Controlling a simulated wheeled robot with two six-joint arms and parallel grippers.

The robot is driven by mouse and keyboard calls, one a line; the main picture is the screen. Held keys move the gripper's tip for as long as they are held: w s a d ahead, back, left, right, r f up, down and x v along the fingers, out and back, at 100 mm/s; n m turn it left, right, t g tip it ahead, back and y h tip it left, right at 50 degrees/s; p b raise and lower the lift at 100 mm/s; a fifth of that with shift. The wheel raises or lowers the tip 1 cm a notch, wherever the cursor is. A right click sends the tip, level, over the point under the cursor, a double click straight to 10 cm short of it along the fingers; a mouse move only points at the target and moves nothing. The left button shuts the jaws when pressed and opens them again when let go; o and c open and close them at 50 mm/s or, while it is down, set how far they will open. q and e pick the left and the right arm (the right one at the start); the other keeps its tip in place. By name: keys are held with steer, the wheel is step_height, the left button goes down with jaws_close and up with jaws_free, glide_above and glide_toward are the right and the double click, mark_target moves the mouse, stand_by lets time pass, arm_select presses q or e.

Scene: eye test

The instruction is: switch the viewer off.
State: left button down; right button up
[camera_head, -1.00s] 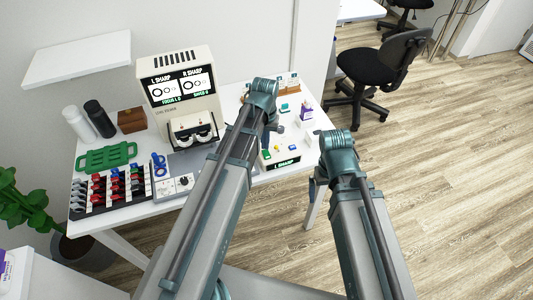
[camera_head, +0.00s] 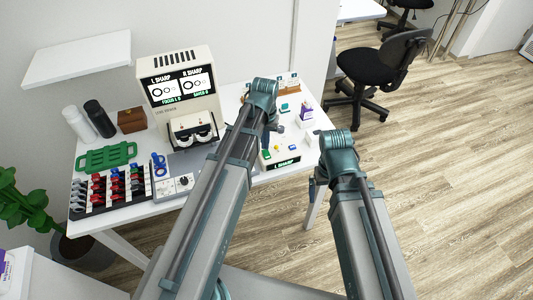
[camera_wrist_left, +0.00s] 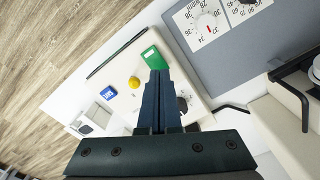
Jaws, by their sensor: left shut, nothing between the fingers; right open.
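The viewer (camera_head: 180,112) is a cream box on the table; its screen (camera_head: 178,83) is lit and shows "L SHARP" and "R SHARP" with ring figures. A small white control box (camera_head: 262,168) with an "L SHARP" display and coloured keys stands to its right. In the left wrist view a green key (camera_wrist_left: 153,57), a yellow round key (camera_wrist_left: 134,82) and a blue key (camera_wrist_left: 108,93) lie on its top. My left gripper (camera_wrist_left: 156,73) is shut and empty, its tips over the green key's edge; I cannot tell whether they touch. My right gripper is hidden.
A rack of red and blue pieces (camera_head: 112,190), a green tray (camera_head: 105,157), a knob box (camera_head: 174,187), two bottles (camera_head: 78,123) and a brown box (camera_head: 131,120) fill the left side. A dial chart (camera_wrist_left: 205,22) lies near the left gripper.

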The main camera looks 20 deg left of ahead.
mark_target(266, 152)
arm_select(q)
steer(key=shift+f+b, duration=0.85)
stand_by(0.3)
step_height(266, 152, up, 7)
steer(key=p, duration=0.7)
stand_by(0.3)
steer(key=shift+s+d, duration=0.15)
steer(key=s+d+m+y, duration=0.1)
steer(key=s+d+m, duration=0.3)
steer(key=s+d, duration=0.6)
steer(key=s, duration=0.4)
steer(key=shift+m, duration=0.3)
steer(key=shift+d, duration=0.1)
